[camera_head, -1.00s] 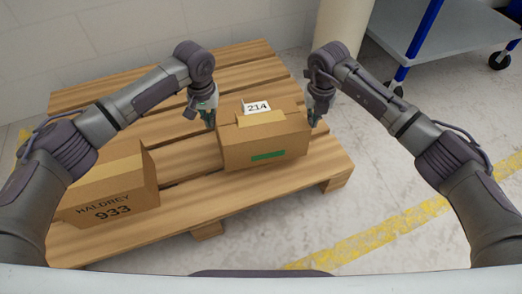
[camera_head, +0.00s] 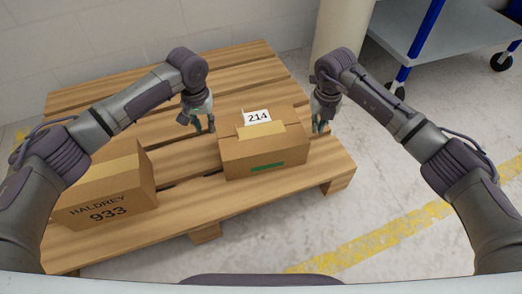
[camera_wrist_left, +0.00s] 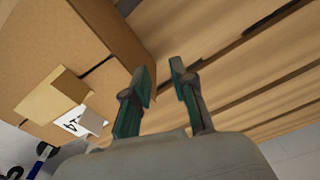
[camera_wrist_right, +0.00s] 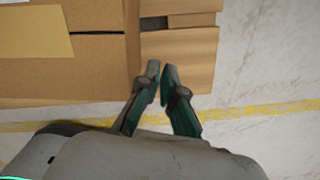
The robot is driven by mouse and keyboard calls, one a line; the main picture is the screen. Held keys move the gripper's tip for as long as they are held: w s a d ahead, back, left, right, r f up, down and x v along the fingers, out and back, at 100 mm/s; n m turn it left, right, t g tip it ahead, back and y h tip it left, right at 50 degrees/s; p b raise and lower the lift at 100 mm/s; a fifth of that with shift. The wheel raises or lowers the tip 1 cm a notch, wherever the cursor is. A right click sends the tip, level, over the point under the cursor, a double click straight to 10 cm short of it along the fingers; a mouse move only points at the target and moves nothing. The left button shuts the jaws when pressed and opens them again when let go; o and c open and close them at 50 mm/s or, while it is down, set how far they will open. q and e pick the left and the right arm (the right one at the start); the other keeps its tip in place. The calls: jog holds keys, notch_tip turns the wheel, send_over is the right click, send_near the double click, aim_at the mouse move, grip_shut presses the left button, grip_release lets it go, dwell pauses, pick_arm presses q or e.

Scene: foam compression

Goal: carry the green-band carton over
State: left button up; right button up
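The green-band carton (camera_head: 240,160) is a brown box with a green strip (camera_head: 267,166) on its near face and a 214 label (camera_head: 257,117) on top. It sits on the wooden pallet (camera_head: 210,211), towards its right side. My left gripper (camera_head: 203,128) is just left of the carton, apart from it. Its fingers (camera_wrist_left: 160,76) are parted and empty in the left wrist view. My right gripper (camera_head: 319,126) is just right of the carton, apart from it. Its fingers (camera_wrist_right: 160,70) are nearly together with nothing between them, beside the carton wall (camera_wrist_right: 98,84).
A second carton (camera_head: 108,190), marked HALDREY 933, sits at the pallet's near left. A grey cart (camera_head: 440,30) with blue posts stands at the back right. A pale column (camera_head: 340,30) and wall lie behind. Floor with a yellow line (camera_head: 375,240) is clear at right.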

jog(key=shift+o, duration=1.2)
pick_arm(q)
jog(key=shift+r, duration=0.15)
notch_tip(320, 180, up, 12)
jog(key=shift+s+f, duration=0.2)
jog(key=shift+s, duration=0.2)
pick_arm(e)
notch_tip(320, 180, up, 12)
jog(key=shift+s, duration=0.4)
